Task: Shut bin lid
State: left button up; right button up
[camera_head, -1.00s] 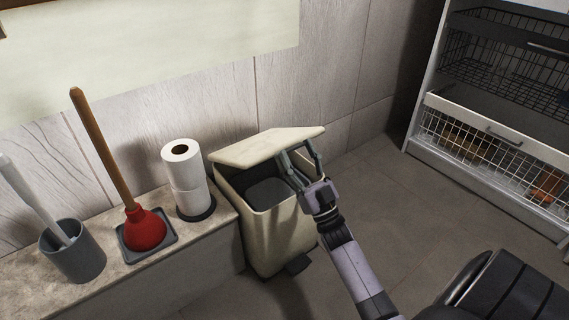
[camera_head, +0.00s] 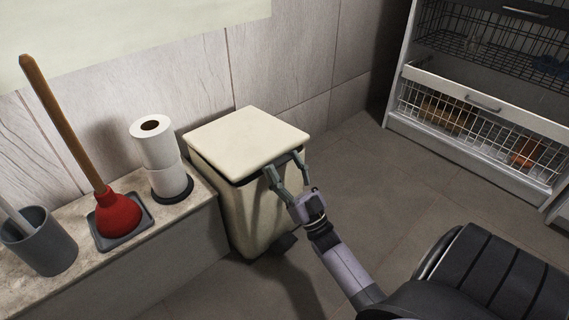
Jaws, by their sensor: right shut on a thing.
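The cream bin (camera_head: 238,209) stands on the floor beside the stone ledge. Its lid (camera_head: 247,138) lies nearly flat over the top, and a dark gap shows under its front edge. The inside of the bin is hidden. My right gripper (camera_head: 286,166) is at the front right edge of the lid, its fingers by the rim, shut on the lid's edge as far as I can see. My left gripper is not in view.
A stone ledge (camera_head: 136,252) at left holds toilet rolls (camera_head: 159,158), a red plunger (camera_head: 117,214) and a grey brush holder (camera_head: 42,244). A white shelf unit with wire baskets (camera_head: 478,128) stands at right. The floor between is clear.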

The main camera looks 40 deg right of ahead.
jog(key=shift+w+f, duration=0.1)
jog(key=shift+f, duration=0.05)
jog(key=shift+c, duration=0.2)
jog(key=o, duration=1.7)
jog(key=v, duration=1.2)
